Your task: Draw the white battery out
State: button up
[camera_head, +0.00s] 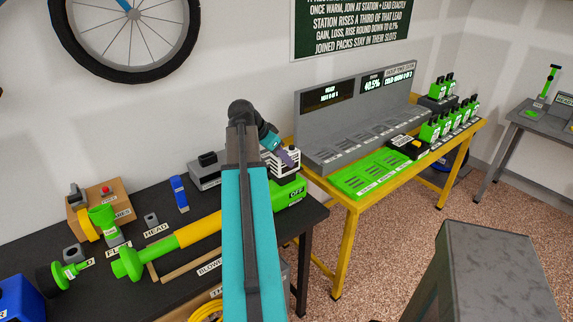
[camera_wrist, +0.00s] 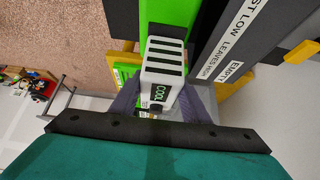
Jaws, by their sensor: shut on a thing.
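The white battery (camera_head: 283,166) has dark stripes and shows at the end of my arm, just above the green body (camera_head: 288,194) marked OFF. In the wrist view the white battery (camera_wrist: 164,60) carries a COOL label and dark slots. My gripper (camera_wrist: 160,92) is shut on it, with one finger on each side. It is partly hidden by my arm in the head view, where one finger (camera_head: 289,156) shows against it. Green surface shows behind the battery in the wrist view. I cannot tell whether the battery still touches the green body.
A grey charging station (camera_head: 350,120) stands on a yellow-framed bench to the right, with green slots (camera_head: 368,174) in front and several green batteries (camera_head: 440,124) at its far end. The dark bench (camera_head: 235,222) holds a yellow-green blower tube (camera_head: 180,238), a blue item (camera_head: 179,193) and a grey box (camera_head: 205,172).

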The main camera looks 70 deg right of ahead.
jog(key=shift+r+p, duration=0.45)
jog(key=shift+r, duration=0.4)
dwell(1.0)
jog(key=shift+r+p, duration=1.05)
jog(key=shift+r, duration=0.9)
